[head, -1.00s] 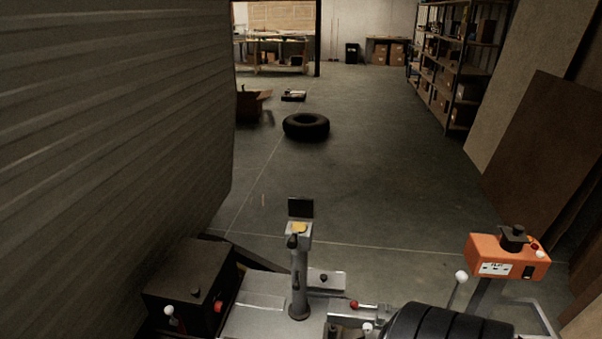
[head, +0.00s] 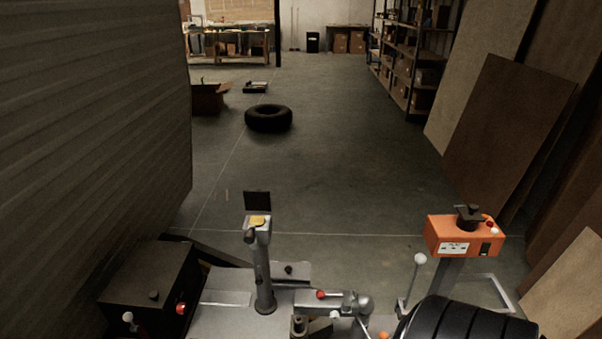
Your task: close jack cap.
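The jack (head: 262,275) is an upright grey post standing on the trailer's tongue at the lower middle of the head view. Its cap (head: 257,201) looks like a dark square flap at the top of the post, standing up open. A yellow surface (head: 257,221) shows at the post's top, just in front of the flap. Neither of my grippers can be made out in the head view, and nothing is touching the cap.
A black box (head: 150,285) with a red knob stands left of the jack, beside the ribbed camper wall (head: 95,120). An orange control box (head: 464,236) and a black ribbed cylinder (head: 468,322) are at right. A tire (head: 269,118) lies on the open floor beyond.

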